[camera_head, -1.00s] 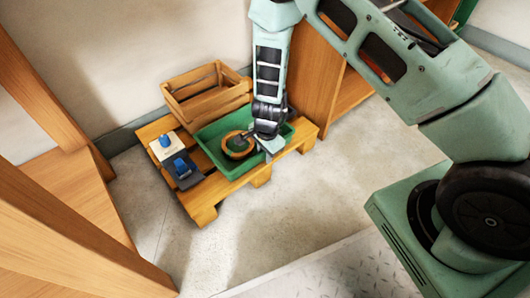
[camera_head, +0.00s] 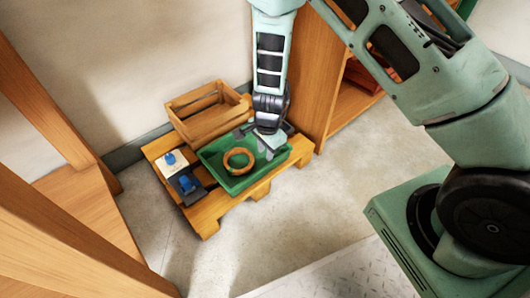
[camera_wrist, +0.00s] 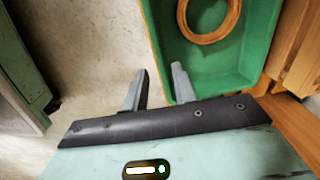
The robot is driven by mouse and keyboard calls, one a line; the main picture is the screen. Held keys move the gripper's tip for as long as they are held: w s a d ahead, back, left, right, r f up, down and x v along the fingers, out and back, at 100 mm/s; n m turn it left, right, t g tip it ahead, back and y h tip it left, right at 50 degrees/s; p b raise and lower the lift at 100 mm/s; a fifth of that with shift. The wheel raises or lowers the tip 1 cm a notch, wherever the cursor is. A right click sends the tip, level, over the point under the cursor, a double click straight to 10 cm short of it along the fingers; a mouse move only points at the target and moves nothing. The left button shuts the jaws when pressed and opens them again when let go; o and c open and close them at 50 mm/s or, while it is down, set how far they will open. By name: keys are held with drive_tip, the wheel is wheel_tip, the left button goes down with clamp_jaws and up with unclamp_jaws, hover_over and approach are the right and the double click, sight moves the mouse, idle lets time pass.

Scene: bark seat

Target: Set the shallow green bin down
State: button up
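The shallow green bin (camera_head: 258,182) rests on the wooden pallet (camera_head: 207,224), as far as the head view shows, at the pallet's right end. It looks level. A brown-orange ring (camera_head: 226,161) lies inside. The bin (camera_wrist: 250,58) and ring (camera_wrist: 207,40) also show in the wrist view. My gripper (camera_head: 268,152) is over the bin's back right part. In the wrist view, the two fingers of my gripper (camera_wrist: 160,76) stand apart on either side of the bin's wall line. Floor shows between the left finger and that wall. The exact height above the rim is hard to tell.
A slatted wooden crate (camera_head: 208,118) stands behind the bin on the pallet. Blue-topped items, one on white (camera_head: 172,165) and one on dark (camera_head: 186,186), sit left of it. A wooden shelf (camera_head: 318,75) rises at right. The front floor (camera_head: 290,225) is clear.

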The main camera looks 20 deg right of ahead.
drive_tip(key=s+a+r+n+y, duration=0.1)
drive_tip(key=s+a+r+n, duration=0.3)
drive_tip(key=r, duration=0.3)
drive_tip(key=s+a+r+n+g+y, duration=0.1)
drive_tip(key=s+a+r+n, duration=0.2)
drive_tip(key=r, duration=0.3)
drive_tip(key=s+a+r+n+y, duration=0.1)
drive_tip(key=s+a+r+n, duration=0.3)
drive_tip(key=r, duration=0.3)
drive_tip(key=s+d+r+n+h, duration=0.1)
drive_tip(key=s+d+r+n, duration=0.1)
drive_tip(key=s+r+n, duration=0.2)
drive_tip(key=s+d+r+n+h, duration=0.1)
drive_tip(key=s+r+n, duration=0.4)
drive_tip(key=s, duration=0.5)
drive_tip(key=shift+s+d+r+n+h, duration=0.3)
drive_tip(key=shift+d+n, duration=0.35)
drive_tip(key=shift+n, duration=0.35)
drive_tip(key=shift+w, duration=0.1)
wheel_tip(320, 180, up, 46)
drive_tip(key=p, duration=4.6)
drive_tip(key=shift+r+p, duration=0.25)
drive_tip(key=shift+p, duration=0.1)
